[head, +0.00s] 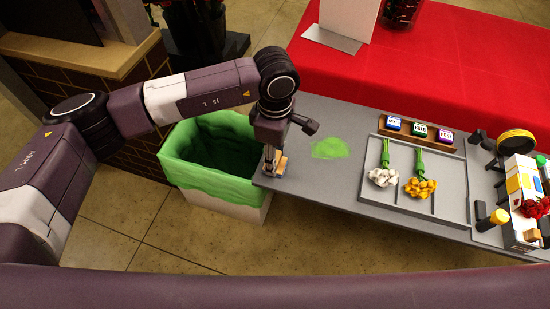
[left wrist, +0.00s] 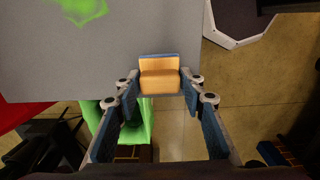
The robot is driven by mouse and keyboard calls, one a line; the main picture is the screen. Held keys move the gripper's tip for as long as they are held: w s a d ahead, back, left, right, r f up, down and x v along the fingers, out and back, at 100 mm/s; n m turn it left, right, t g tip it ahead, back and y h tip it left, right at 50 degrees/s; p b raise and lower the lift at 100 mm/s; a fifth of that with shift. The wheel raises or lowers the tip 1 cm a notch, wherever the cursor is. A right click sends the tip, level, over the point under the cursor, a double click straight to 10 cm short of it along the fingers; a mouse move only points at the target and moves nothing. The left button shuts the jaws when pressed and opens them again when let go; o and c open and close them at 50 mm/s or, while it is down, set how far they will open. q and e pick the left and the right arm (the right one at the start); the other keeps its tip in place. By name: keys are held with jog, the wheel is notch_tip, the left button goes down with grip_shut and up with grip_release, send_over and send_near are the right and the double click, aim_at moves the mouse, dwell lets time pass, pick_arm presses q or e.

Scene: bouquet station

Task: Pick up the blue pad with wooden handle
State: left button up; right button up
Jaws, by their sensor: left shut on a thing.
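The pad with a wooden handle (left wrist: 160,80) is between the fingertips of my left gripper (left wrist: 160,88) in the left wrist view. Its handle is tan wood and a blue strip shows along its edge. The left gripper is shut on it at the edge of the grey table (left wrist: 60,50). In the head view the left gripper (head: 270,168) points down at the table's left end, and a small tan part of the pad (head: 282,164) shows beside it. I cannot tell whether the pad touches the table. My right gripper is in neither view.
A bin with a green liner (head: 172,150) stands against the table's left end. A green smear (head: 331,148) lies on the table. A divided tray (head: 456,214) holds white flowers (head: 382,177) and yellow flowers (head: 420,188). Several small items crowd the right end. A red-covered table (head: 450,60) is behind.

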pick_arm(q)
notch_tip(320, 180, up, 20)
jog(key=b, duration=0.3)
jog(key=shift+b, duration=0.35)
